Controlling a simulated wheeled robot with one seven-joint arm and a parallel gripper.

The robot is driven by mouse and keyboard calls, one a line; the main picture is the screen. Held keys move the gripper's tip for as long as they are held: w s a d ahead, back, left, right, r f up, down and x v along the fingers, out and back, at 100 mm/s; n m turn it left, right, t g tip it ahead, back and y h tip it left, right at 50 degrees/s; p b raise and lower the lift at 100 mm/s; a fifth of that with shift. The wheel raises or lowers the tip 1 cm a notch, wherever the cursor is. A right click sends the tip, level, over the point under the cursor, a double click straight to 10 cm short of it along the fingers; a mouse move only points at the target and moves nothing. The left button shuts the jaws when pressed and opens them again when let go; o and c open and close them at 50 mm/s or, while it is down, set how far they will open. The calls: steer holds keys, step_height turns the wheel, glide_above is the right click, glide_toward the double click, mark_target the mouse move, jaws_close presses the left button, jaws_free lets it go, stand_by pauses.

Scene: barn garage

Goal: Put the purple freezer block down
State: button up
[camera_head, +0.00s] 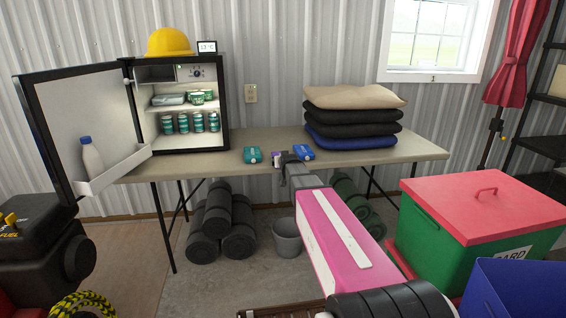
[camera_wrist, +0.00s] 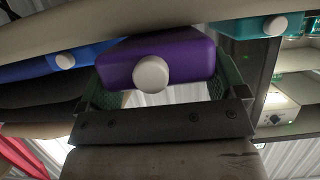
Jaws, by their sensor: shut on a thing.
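My gripper (camera_head: 287,162) is at the tabletop, between a teal block and a blue block. It is shut on the purple freezer block (camera_head: 277,157), which is partly hidden behind the gripper in the head view. In the wrist view the purple block (camera_wrist: 185,50), with its round white cap (camera_wrist: 151,74), sits between the two fingers of my gripper (camera_wrist: 160,88). I cannot tell whether its underside touches the table (camera_head: 220,163).
The teal block (camera_head: 252,155) is just left on the table and the blue block (camera_head: 303,152) close on the right. An open small fridge (camera_head: 222,105) stands at the left and stacked cushions (camera_head: 352,115) at the right. The front left tabletop is clear.

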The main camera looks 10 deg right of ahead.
steer(key=shift+f, duration=0.1)
steer(key=o, duration=0.9)
steer(key=shift+s+r, duration=0.25)
steer(key=shift+s, duration=0.1)
steer(key=v, duration=1.1)
steer(key=s+f+g, duration=0.4)
steer(key=s+f, duration=0.3)
steer(key=s, duration=0.1)
steer(key=s+f+g, duration=0.5)
steer(key=s+f, duration=0.3)
steer(key=s, duration=0.1)
steer(key=s+f+g, duration=0.4)
steer(key=s+f, duration=0.4)
steer(key=s, duration=0.1)
steer(key=shift+s+g, duration=0.2)
steer(key=shift+g, duration=0.1)
